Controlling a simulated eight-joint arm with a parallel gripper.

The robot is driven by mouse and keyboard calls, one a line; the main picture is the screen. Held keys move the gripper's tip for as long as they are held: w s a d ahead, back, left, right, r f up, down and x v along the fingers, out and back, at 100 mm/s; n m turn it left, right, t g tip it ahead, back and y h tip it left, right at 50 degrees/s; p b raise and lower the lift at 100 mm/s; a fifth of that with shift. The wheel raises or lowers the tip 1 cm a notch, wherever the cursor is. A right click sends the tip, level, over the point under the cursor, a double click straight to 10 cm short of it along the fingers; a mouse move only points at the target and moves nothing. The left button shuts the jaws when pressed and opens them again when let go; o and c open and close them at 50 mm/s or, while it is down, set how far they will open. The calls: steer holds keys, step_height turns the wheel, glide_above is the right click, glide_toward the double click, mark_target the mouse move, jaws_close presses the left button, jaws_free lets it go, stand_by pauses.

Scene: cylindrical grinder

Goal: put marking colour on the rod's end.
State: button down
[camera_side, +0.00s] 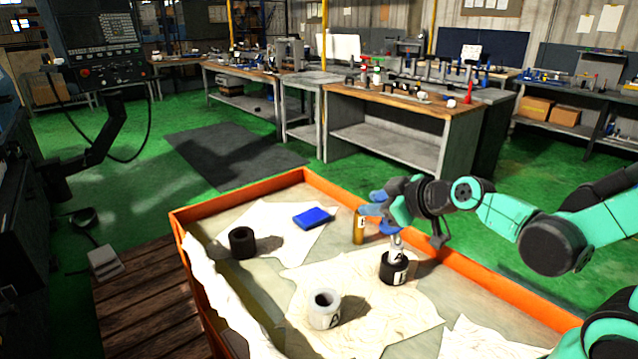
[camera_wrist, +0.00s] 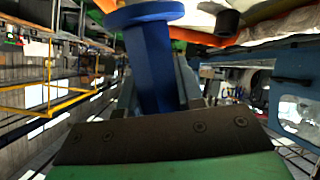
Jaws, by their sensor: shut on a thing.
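My gripper (camera_side: 384,206) is above the tray near its far right rim. It is shut on a blue tool (camera_wrist: 150,62), which has an angular body and a wide round flange in the wrist view. In the side view only small blue parts (camera_side: 372,210) show at my gripper. A black lettered holder (camera_side: 394,270) stands just below, with a pale metal piece (camera_side: 396,246) upright in its top. I cannot tell whether this is the rod, or whether the tool touches it. A brass-coloured labelled cylinder (camera_side: 359,230) stands close to the left of my gripper.
The orange-rimmed tray (camera_side: 240,192) holds pale cloths, a black hollow cylinder (camera_side: 242,242), a blue pad (camera_side: 313,218) and a grey cylinder (camera_side: 324,310) marked A. A machine control panel (camera_side: 100,45) hangs at the left. Workbenches (camera_side: 400,105) stand behind, beyond open green floor.

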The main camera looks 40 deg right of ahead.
steer(key=shift+s+a, duration=0.1)
steer(key=shift+s, duration=0.2)
steer(key=shift+w+d, duration=0.25)
steer(key=shift+w, duration=0.3)
steer(key=shift+s+a, duration=0.25)
steer(key=shift+s, duration=0.3)
steer(key=shift+w, duration=0.1)
steer(key=shift+w+d, duration=0.25)
steer(key=shift+w, duration=0.2)
